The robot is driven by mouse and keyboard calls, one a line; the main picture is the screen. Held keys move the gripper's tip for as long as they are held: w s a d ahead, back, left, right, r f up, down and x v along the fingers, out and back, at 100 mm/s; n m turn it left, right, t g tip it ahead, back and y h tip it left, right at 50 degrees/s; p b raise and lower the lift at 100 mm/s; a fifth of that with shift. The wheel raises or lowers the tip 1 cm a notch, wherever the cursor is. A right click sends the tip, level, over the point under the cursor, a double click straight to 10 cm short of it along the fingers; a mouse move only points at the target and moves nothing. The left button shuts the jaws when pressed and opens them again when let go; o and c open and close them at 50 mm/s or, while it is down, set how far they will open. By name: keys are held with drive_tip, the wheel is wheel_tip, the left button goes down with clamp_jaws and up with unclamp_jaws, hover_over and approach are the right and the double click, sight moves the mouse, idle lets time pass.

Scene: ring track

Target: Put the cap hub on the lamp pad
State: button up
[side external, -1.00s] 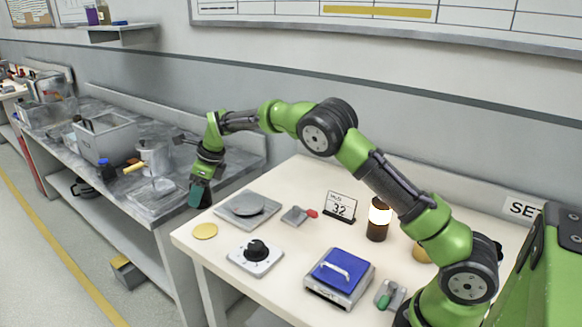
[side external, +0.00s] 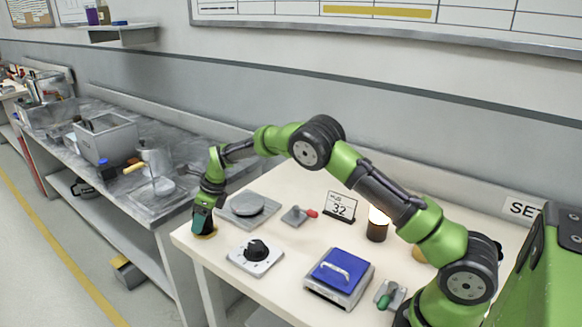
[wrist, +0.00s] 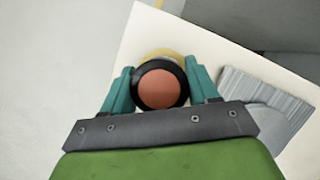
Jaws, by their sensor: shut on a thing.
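My gripper (side external: 203,224) is low over the left corner of the white table, with its teal fingers pointing down. In the wrist view, the fingers are shut on a round black piece with an orange-red top (wrist: 160,88), which I take to be the cap hub. A flat yellow round pad (side external: 209,236) lies right below the gripper, mostly hidden by it. Its edge also shows behind the held piece in the wrist view (wrist: 168,54). I take it for the lamp pad. I cannot tell whether the piece touches it.
A grey plate with a disc (side external: 232,217) is close right of the gripper. A black knob on a white base (side external: 256,253) stands in front. The table's left edge is near.

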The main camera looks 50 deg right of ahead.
drive_tip(key=o, duration=1.3)
drive_tip(key=shift+f, duration=0.15)
